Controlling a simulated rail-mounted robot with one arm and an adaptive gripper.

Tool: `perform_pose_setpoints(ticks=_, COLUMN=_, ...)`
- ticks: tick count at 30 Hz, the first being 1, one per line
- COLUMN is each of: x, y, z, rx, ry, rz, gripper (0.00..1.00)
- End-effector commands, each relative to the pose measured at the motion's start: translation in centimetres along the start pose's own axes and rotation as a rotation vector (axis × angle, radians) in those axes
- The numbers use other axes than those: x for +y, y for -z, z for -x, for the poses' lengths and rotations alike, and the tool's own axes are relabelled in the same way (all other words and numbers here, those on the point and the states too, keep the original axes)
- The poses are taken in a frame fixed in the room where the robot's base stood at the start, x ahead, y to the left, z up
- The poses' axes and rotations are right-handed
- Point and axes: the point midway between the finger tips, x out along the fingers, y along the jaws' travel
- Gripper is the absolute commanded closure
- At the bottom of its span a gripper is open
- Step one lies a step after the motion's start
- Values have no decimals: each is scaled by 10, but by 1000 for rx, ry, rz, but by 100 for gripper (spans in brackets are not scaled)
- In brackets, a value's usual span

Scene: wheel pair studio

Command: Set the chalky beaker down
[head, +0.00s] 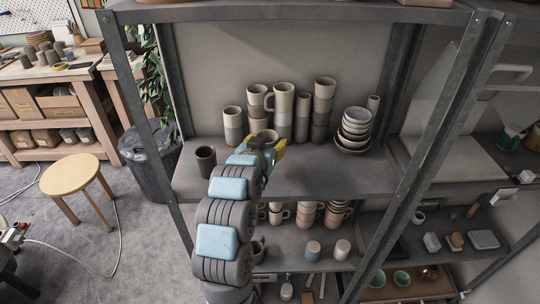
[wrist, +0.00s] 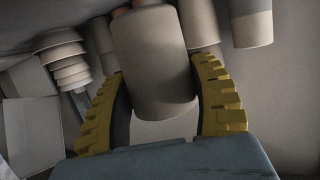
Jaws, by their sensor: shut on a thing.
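My gripper (head: 262,152) is over the middle shelf board, with its yellow fingers closed around a pale beaker. In the wrist view the chalky beaker (wrist: 153,65) is a plain, matte grey-beige cylinder between the two yellow fingers of my gripper (wrist: 160,98). In the head view only the rim and upper part of the beaker (head: 267,136) show; my gripper hides the rest. It is in front of the row of stacked cups. I cannot tell whether its base touches the shelf board (head: 310,180).
Stacked two-tone cups (head: 284,110) stand close behind the beaker. A bowl stack (head: 355,130) is to the right, and a dark cup (head: 206,160) stands left of my gripper. The shelf's front right is bare. Metal posts (head: 430,130) flank the shelf.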

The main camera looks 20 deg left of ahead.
Motion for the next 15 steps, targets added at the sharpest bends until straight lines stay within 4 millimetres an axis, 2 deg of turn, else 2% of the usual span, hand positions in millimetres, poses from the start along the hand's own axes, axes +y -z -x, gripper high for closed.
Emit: perform_pose_setpoints(ticks=15, x=1, y=-41, z=-13, rx=-1, ry=-2, rz=0, gripper=80)
